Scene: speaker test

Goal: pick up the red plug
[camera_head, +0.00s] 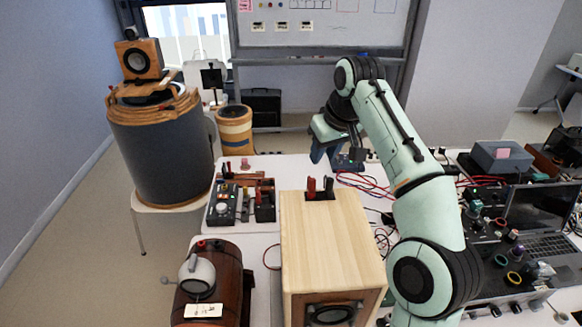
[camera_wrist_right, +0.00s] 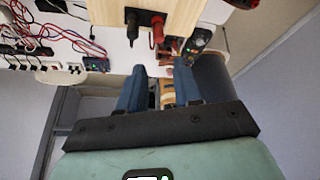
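The red plug (camera_head: 311,185) stands upright in a dark plate at the back of the light wooden speaker box (camera_head: 322,240), left of a black plug (camera_head: 329,185). In the right wrist view the red plug (camera_wrist_right: 168,46) shows beyond the fingertips, beside the black plug (camera_wrist_right: 158,28). My right gripper (camera_head: 325,155) is behind the box, apart from the plugs, with its blue fingers pointing down. In the wrist view the right gripper (camera_wrist_right: 161,75) has its fingers spread, with nothing held between them. My left gripper is in neither view.
A black case with instruments (camera_head: 235,205) lies left of the box. A brown wooden barrel-like device (camera_head: 225,270) stands at front left. Red and black cables (camera_head: 370,182) and electronic gear crowd the right side. A strip of white table (camera_head: 285,165) is bare behind the box.

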